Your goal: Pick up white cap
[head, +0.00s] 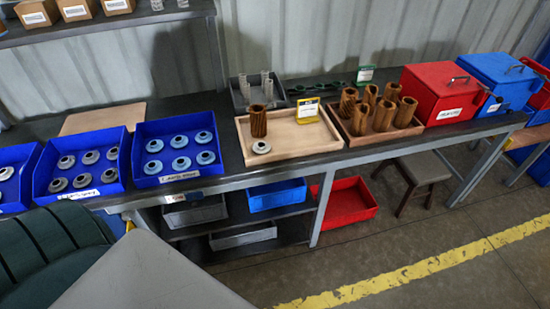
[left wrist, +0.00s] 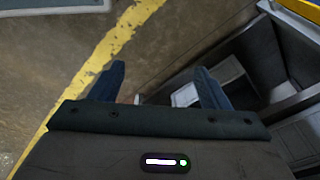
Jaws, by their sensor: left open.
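Several whitish-grey caps with dark centres sit in the blue bin (head: 47,195) at the left of the bench in the head view; one such cap (head: 82,181) is near its front. A single pale cap (head: 261,147) lies on the wooden tray (head: 310,144), in front of a brown pleated cartridge (head: 258,121). My left gripper (left wrist: 160,80) shows in the left wrist view, its two dark blue fingers apart with nothing between them. It is over the floor, away from the caps. Neither gripper shows in the head view.
A blue bin (head: 137,181) of light blue caps stands beside the first. Brown cartridges stand in a second wooden tray (head: 411,131). A red box (head: 408,88) and a blue box (head: 469,69) are at the right. A shelf unit is below. Floor in front is clear along the yellow line (head: 400,271).

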